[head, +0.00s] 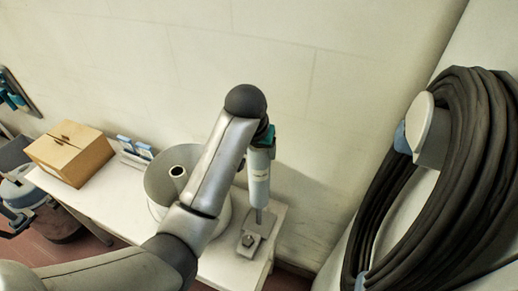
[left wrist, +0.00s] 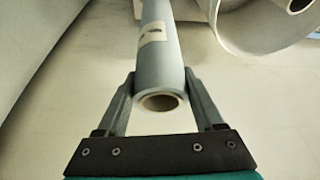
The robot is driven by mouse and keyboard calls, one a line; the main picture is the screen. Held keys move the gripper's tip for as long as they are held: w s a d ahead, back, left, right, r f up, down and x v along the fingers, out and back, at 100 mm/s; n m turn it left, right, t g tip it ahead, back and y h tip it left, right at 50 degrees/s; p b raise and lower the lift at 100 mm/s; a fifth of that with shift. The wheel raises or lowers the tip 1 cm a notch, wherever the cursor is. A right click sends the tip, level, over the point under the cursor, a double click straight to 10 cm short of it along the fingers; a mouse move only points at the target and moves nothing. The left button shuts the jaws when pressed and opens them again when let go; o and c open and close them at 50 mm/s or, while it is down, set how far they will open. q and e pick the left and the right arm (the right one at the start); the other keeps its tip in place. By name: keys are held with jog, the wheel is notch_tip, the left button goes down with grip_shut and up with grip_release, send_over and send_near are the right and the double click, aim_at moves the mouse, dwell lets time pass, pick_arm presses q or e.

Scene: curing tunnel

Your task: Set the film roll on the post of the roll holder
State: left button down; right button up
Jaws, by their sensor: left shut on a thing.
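My left gripper (head: 264,138) is shut on the upper end of the film roll (head: 259,180), a slim pale grey tube with a label, held roughly upright. In the left wrist view, the left gripper (left wrist: 161,100) has a finger on each side of the film roll (left wrist: 159,60), and its open core end faces the camera. Below the roll in the head view is the roll holder (head: 262,226), a grey plate with a thin post (head: 259,214). The post lines up under the roll's lower end; I cannot tell whether its tip is inside the core. My right gripper is not in view.
A wide round white container (head: 158,188) with a tube inside stands left of the holder, partly behind my arm. A cardboard box (head: 70,153) sits farther left on the white table (head: 110,190). A black hose coil (head: 455,170) hangs at the right. The wall is close behind.

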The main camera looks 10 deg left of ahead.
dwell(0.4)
pick_arm(q)
jog(key=shift+f+b, duration=1.4)
jog(key=shift+f, duration=2.7)
jog(key=shift+f+b, duration=1.1)
jog(key=shift+f, duration=2.2)
jog(key=shift+c, duration=1.8)
grip_release()
jog(key=o, duration=0.4)
jog(key=shift+c, duration=0.2)
jog(key=shift+f, duration=0.1)
